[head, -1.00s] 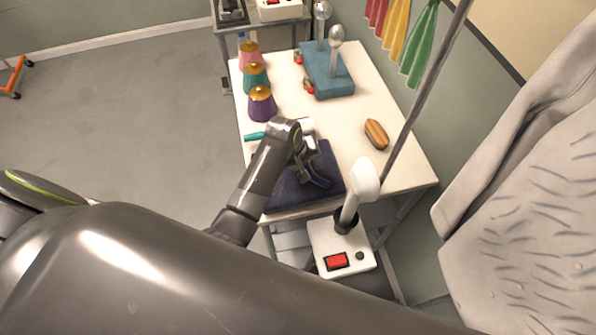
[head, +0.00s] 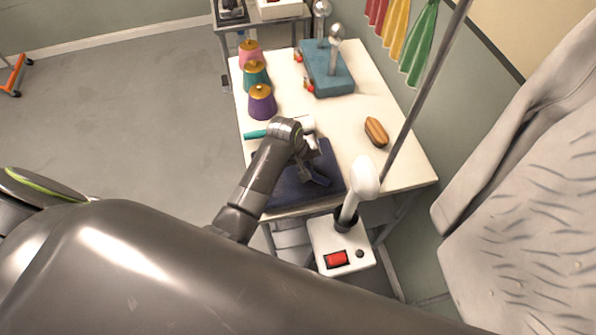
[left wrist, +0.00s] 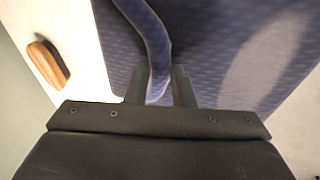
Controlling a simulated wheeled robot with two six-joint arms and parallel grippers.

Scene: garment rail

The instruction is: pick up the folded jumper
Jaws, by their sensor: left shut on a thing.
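The folded jumper (head: 288,188) is dark blue and lies on the near end of the white table. It also fills much of the left wrist view (left wrist: 215,50). My left gripper (head: 314,177) is over the jumper, and in the left wrist view its fingers (left wrist: 160,88) are shut on a raised fold of the blue cloth. The rest of the jumper spreads out around the fingers. Whether its underside is clear of the table cannot be told. My right gripper is not in view.
The white table (head: 350,110) also holds several thread cones (head: 262,102), a teal block with metal knobs (head: 327,70) and a wooden brush (head: 376,132). A metal pole (head: 425,90) rises at the right.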

